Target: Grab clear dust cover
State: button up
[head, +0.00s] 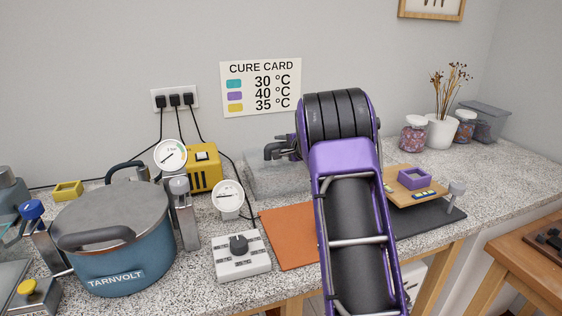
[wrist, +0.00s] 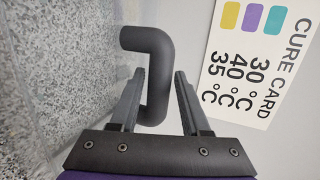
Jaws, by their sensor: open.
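The clear dust cover (head: 262,182) is a see-through box on the speckled counter, partly hidden behind my arm in the head view. Its dark handle (head: 276,151) sticks up at the top, close to my gripper (head: 292,145). In the wrist view, the thick grey handle (wrist: 157,65) has its bar between the two fingers of my gripper (wrist: 160,73). The fingers are open, with a gap visible beside the bar. The clear cover's surface shows faintly at the left of the wrist view (wrist: 75,70).
An orange mat (head: 287,238) and a dial box (head: 241,256) lie in front of the cover. A yellow box (head: 203,168) and a blue pot (head: 118,245) stand left. A wooden board (head: 415,198) is right. The wall with the cure card (head: 261,87) is behind.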

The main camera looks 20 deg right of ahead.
jog(key=shift+c, duration=0.4)
grip_shut()
jog(key=shift+r, duration=0.1)
dwell(0.8)
